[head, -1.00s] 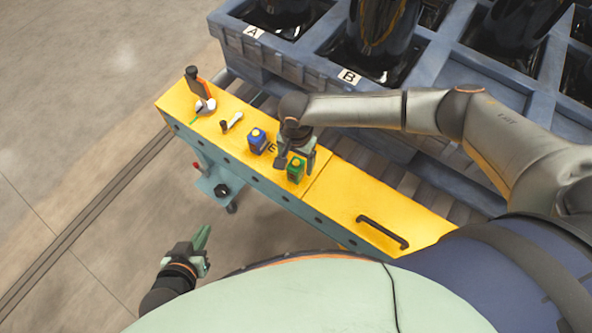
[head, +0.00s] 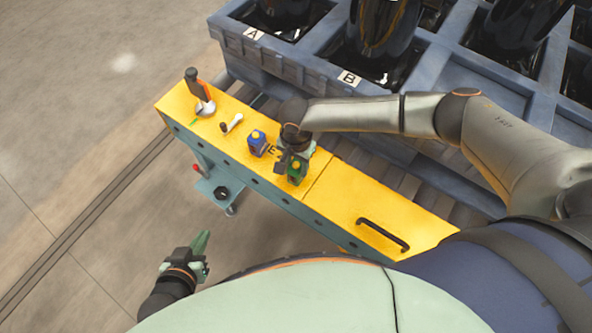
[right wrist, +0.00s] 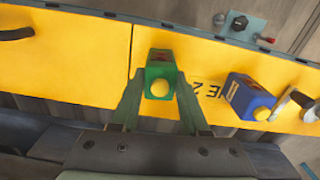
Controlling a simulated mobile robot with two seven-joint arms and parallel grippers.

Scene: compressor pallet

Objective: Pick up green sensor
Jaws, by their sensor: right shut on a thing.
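The green sensor (head: 295,175), a small green box with a yellow round top, stands on the yellow work surface (head: 330,195). It also shows in the right wrist view (right wrist: 160,72), between the two fingers. My right gripper (head: 296,166) reaches down from above and is shut on the green sensor. I cannot see a gap between the sensor and the surface. My left gripper (head: 202,243) hangs over the floor in front of the bench, away from everything, and I cannot tell if its fingers are apart.
A blue sensor (head: 257,142) with a yellow top stands close by, left of the green one. A black handle (head: 383,234) is on the right. The pallet (head: 300,62) stands behind.

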